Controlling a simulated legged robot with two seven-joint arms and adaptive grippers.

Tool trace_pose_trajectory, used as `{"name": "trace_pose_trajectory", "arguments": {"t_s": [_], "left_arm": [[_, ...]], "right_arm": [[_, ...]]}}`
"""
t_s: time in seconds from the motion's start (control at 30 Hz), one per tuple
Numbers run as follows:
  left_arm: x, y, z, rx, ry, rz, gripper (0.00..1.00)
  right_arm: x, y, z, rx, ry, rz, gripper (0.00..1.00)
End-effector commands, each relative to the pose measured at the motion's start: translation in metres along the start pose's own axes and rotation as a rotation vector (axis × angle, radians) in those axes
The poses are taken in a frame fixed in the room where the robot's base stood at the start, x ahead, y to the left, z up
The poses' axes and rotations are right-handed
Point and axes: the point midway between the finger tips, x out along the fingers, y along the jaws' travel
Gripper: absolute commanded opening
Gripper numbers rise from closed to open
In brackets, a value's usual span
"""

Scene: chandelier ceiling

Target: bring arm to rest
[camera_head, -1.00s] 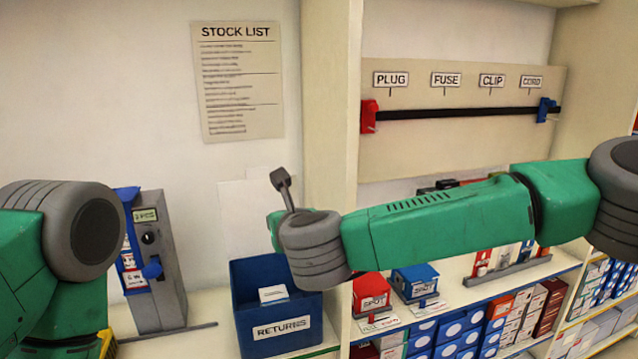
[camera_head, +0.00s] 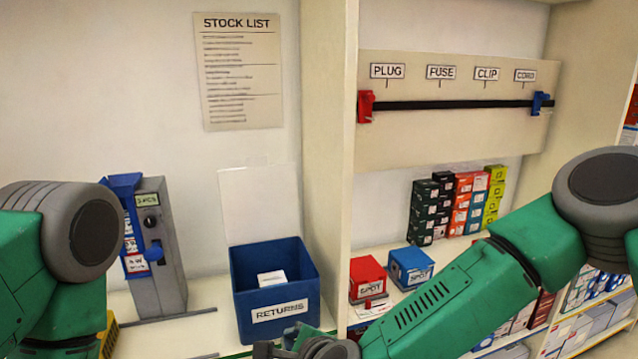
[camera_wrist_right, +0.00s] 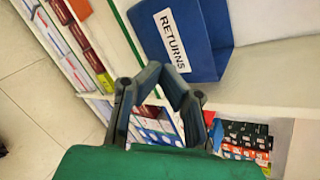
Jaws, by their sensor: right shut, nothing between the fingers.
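My right arm (camera_head: 440,310) comes in from the right and slopes down to the bottom middle in the head view. My right gripper (camera_head: 282,346) is low at the bottom edge, in front of the blue RETURNS bin (camera_head: 275,283), and is partly cut off. In the right wrist view its two dark fingers (camera_wrist_right: 157,72) meet at the tips, with nothing held between them. The bin (camera_wrist_right: 190,40) shows just beyond them. My left arm (camera_head: 70,240) is at the left edge of the head view; its gripper is not visible.
A grey dispenser (camera_head: 155,240) stands left of the bin. Red (camera_head: 367,278) and blue (camera_head: 410,267) SPOT boxes sit on the shelf to the right. Stacked cartons (camera_head: 455,205) stand behind. A black rail (camera_head: 450,104) runs along the back board. Floor (camera_wrist_right: 40,100) shows beside the shelves.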

Motion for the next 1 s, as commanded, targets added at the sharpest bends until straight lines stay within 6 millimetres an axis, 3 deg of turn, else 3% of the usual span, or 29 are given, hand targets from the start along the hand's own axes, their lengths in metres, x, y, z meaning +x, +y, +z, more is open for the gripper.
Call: {"name": "trace_pose_trajectory", "arguments": {"t_s": [0.03, 0.1, 0.3, 0.43, 0.6, 0.7, 0.8, 1.0], "left_arm": [[0.007, 0.0, 0.0, 0.0, 0.0, 0.0, 0.17], [0.013, 0.0, 0.001, 0.0, 0.0, 0.0, 0.17], [0.029, 0.0, 0.002, 0.0, 0.0, 0.0, 0.17], [0.04, 0.0, 0.002, 0.0, 0.0, 0.0, 0.17], [0.051, 0.0, 0.003, 0.0, 0.0, 0.0, 0.17], [0.055, 0.0, 0.003, 0.0, 0.0, 0.0, 0.17], [0.057, 0.0, 0.003, 0.0, 0.0, 0.0, 0.17], [0.057, 0.0, 0.003, 0.0, 0.0, 0.0, 0.17]], "right_arm": [[-0.001, 0.032, -0.028, -0.129, 0.018, 0.058, 0.0], [-0.009, 0.07, -0.067, -0.322, 0.036, 0.142, 0.0], [-0.054, 0.158, -0.185, -0.848, 0.046, 0.416, 0.0], [-0.102, 0.2, -0.262, -1.159, 0.011, 0.626, 0.0], [-0.173, 0.229, -0.344, -1.477, -0.08, 0.897, 0.0], [-0.207, 0.235, -0.373, -1.593, -0.137, 1.015, 0.0], [-0.228, 0.237, -0.39, -1.657, -0.177, 1.088, 0.0], [-0.239, 0.237, -0.396, -1.688, -0.2, 1.123, 0.0]]}}
